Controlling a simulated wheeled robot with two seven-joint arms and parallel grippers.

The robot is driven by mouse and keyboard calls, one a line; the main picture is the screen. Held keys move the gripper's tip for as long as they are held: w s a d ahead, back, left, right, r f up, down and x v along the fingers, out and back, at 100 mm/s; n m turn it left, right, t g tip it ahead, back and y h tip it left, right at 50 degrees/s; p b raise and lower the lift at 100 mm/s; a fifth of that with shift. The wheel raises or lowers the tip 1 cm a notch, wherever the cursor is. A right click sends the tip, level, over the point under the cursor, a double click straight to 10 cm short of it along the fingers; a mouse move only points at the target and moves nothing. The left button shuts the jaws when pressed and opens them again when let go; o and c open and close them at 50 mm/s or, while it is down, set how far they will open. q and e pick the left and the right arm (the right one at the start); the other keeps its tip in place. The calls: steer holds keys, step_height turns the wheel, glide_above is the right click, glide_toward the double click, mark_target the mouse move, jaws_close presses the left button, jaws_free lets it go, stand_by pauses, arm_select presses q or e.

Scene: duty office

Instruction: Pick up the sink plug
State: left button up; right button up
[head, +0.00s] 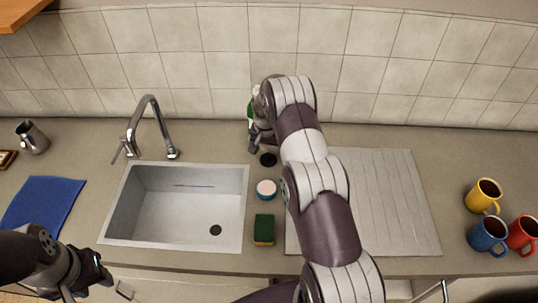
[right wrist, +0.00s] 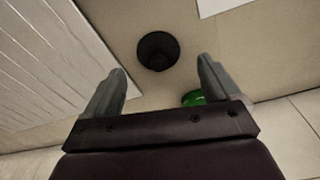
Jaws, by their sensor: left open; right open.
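The sink plug is a small black round piece (head: 268,159) lying on the counter behind the blue-and-white tub, between the sink and the drainboard. In the right wrist view the plug (right wrist: 158,51) sits just beyond and between the open fingertips, not touching them. My right gripper (head: 258,147) is open and empty, low over the counter just behind the plug; its fingers also show in the right wrist view (right wrist: 162,72). My left gripper (head: 88,276) is open and empty at the front left, near the counter's front edge.
A green bottle (head: 250,109), partly hidden, stands by my right gripper; green also shows in the wrist view (right wrist: 193,98). Several mugs (head: 487,233) stand far right.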

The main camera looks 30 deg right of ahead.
mark_target(268, 154)
steer(key=shift+w+d+f+p, duration=0.15)
steer(key=shift+f+p, duration=0.4)
steer(key=shift+f, duration=1.3)
steer(key=c, duration=1.1)
